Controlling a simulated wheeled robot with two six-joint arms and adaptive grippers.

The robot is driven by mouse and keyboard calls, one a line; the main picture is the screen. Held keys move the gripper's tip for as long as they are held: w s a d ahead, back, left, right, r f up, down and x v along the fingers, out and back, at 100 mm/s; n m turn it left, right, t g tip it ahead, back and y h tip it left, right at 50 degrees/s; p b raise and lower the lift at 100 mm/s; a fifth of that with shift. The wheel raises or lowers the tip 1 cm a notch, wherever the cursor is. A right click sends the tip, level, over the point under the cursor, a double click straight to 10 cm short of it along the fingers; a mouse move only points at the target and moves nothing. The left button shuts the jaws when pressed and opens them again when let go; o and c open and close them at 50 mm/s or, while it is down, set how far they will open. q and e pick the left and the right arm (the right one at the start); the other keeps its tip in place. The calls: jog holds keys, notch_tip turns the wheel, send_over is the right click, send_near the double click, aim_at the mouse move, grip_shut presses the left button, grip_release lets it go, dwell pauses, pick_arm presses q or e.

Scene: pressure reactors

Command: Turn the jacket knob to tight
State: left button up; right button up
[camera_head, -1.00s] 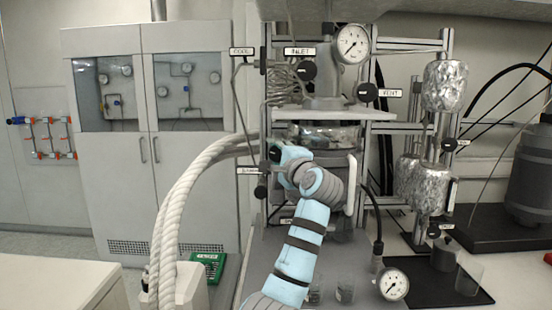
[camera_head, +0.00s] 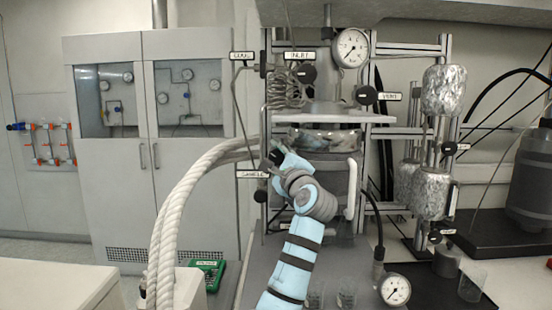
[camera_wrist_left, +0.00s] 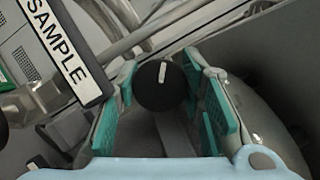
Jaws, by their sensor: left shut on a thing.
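In the left wrist view a round black knob (camera_wrist_left: 153,92) with a white mark pointing nearly straight up sits between the teal pads of my left gripper (camera_wrist_left: 165,88), which is shut on it. No label for this knob is readable. In the head view the same gripper (camera_head: 276,156) is at the left side of the reactor vessel (camera_head: 325,140), above the "SAMPLE" label (camera_head: 252,174). That label also shows in the left wrist view (camera_wrist_left: 62,55), left of the fingers. My right gripper is in neither view.
Thick white hoses (camera_head: 190,190) arch close by on the left. Knobs for inlet (camera_head: 306,73) and vent (camera_head: 367,95) are above, below a pressure gauge (camera_head: 352,47). Foil-wrapped cylinders (camera_head: 443,90) stand to the right. Another black knob (camera_head: 260,196) is just below the gripper.

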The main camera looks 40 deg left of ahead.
pick_arm(q)
jog(key=o, duration=1.2)
jog(key=v, duration=1.2)
